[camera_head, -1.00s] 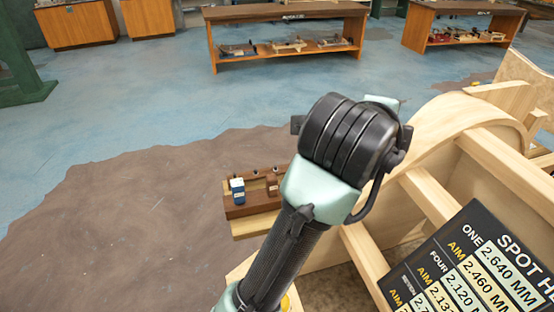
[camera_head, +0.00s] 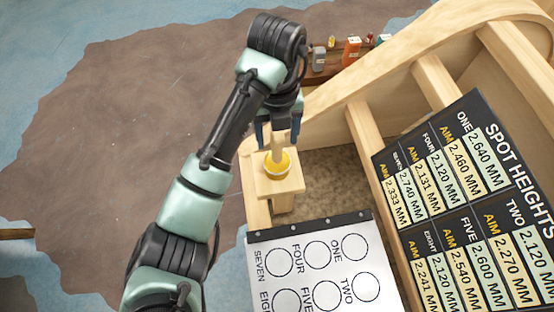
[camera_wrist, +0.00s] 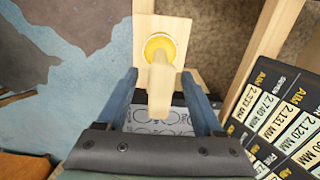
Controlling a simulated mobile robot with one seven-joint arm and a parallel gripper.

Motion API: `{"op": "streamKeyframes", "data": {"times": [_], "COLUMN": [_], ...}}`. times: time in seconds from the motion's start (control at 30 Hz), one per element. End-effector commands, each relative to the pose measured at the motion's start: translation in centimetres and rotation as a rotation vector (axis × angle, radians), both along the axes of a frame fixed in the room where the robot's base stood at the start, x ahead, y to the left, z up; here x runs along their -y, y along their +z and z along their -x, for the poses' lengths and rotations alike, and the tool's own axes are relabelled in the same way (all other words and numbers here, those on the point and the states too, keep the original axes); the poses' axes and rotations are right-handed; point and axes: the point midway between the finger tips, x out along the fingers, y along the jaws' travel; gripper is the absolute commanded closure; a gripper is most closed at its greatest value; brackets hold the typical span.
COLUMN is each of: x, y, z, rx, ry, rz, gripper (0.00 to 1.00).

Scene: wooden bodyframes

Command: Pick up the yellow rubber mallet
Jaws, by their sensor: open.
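The yellow rubber mallet (camera_head: 278,165) stands head-down on a small wooden block stand (camera_head: 290,186), its pale wooden handle pointing up. In the wrist view its yellow head (camera_wrist: 159,46) rests on the wood and its handle (camera_wrist: 160,92) rises toward the camera. My gripper (camera_head: 277,138) is above the mallet, at the upper part of the handle. In the wrist view my gripper (camera_wrist: 165,88) is open, with one blue finger on each side of the handle. Both fingers look apart from the handle.
A white sheet with numbered circles (camera_head: 320,265) lies in front of the stand. A black spot heights board (camera_head: 470,200) lies at the right on wooden ribs (camera_head: 434,80). A rack with bottles (camera_head: 330,60) stands behind. Brown floor (camera_head: 110,130) lies open at the left.

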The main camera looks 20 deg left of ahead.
Motion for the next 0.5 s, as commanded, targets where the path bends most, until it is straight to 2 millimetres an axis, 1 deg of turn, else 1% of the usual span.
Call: {"op": "streamKeyframes", "data": {"times": [0.03,0.13,0.2,0.27,0.4,0.5], "x": [0.0,0.0,-0.1,-0.1,-0.2,-0.2], "y": [-0.5,-0.8,-1.4,-2.2,-4.4,-5.4], "z": [0.0,0.0,0.0,-0.1,-0.2,-0.2], "rx": [0.000,0.000,-0.002,-0.004,-0.003,-0.001], "ry": [0.001,0.003,0.003,0.003,0.003,0.002], "rz": [0.000,0.000,0.000,0.001,-0.001,0.000], "gripper": [0.32,0.32,0.32,0.32,0.32,0.32]}}
